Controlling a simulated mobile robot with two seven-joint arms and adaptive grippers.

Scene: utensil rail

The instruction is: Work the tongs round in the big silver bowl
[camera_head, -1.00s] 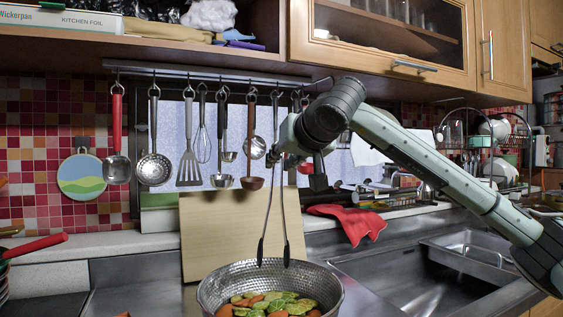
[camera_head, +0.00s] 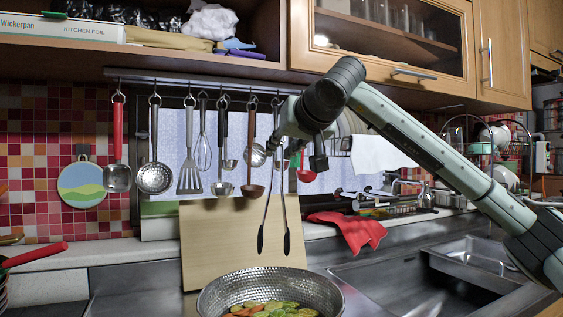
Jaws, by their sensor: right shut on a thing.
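My right gripper (camera_head: 281,150) is shut on the tongs (camera_head: 264,210), whose two long thin arms hang down with dark tips. The tips are a little apart and hang just above the far rim of the big silver bowl in the picture. The big silver bowl (camera_head: 218,295) is hammered metal and stands at the bottom middle, cut off by the frame edge. Sliced green and orange vegetables (camera_head: 270,309) lie in it. The tongs' upper end is hidden by my gripper. My left gripper is not in view.
A rail (camera_head: 190,82) with several hanging utensils, among them a slotted spatula (camera_head: 189,178), runs behind the tongs. A wooden board (camera_head: 220,245) leans behind the bowl. A red cloth (camera_head: 352,229) and a sink (camera_head: 400,283) are to the right. A red handle (camera_head: 35,254) juts in at left.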

